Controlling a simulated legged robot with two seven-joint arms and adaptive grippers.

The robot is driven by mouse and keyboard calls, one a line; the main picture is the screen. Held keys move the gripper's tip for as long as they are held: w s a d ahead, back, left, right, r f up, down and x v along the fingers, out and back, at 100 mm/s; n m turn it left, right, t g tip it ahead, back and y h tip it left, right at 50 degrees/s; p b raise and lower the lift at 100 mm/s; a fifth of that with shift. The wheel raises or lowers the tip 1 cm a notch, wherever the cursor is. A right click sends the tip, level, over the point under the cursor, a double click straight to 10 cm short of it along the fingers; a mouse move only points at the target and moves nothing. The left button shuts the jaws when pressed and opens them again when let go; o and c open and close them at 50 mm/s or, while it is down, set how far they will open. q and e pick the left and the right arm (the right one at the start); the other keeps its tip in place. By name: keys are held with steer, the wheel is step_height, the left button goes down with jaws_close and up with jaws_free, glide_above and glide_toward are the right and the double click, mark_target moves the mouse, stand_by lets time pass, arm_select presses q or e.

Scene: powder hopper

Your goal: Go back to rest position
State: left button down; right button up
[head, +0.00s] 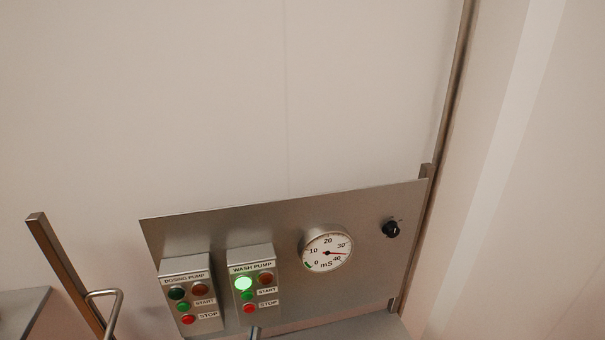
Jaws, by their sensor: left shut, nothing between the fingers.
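My left gripper (255,333) shows only as a small grey tip at the bottom edge, just below the wash pump box. It is shut and empty; the rest of it is out of frame. The wash pump box (253,282) has a brightly lit green lamp, a green START button and a red STOP button. The dosing pump box (190,295) to its left has unlit lamps and the same two buttons. My right gripper is not in view.
Both boxes sit on a steel panel (283,225) with a round mS gauge (327,250), its needle between 30 and 40, and a black knob (391,229). A bent metal handle (117,300) and a post (66,270) stand at left. The wall above is bare.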

arm_select(q)
steer(key=s+a+f+m+g, duration=0.1)
steer(key=s+a+f+g, duration=0.1)
steer(key=s+f+g, duration=0.5)
steer(key=s+a+f+m+g, duration=0.15)
steer(key=f+g, duration=0.25)
steer(key=f, duration=0.7)
steer(key=s+a+f+m+g+y, duration=0.15)
steer(key=s+f+g, duration=0.25)
steer(key=s, duration=0.4)
steer(key=s+a+f+g+y, duration=0.1)
steer(key=s+a+f+g, duration=0.2)
steer(key=s+g, duration=0.35)
step_height(320, 180, down, 27)
steer(key=s+b, duration=0.3)
steer(key=s+a+f+b, duration=0.2)
steer(key=s+a+f, duration=0.1)
steer(key=s+f, duration=1.5)
step_height(320, 180, down, 2)
steer(key=shift+f, duration=0.25)
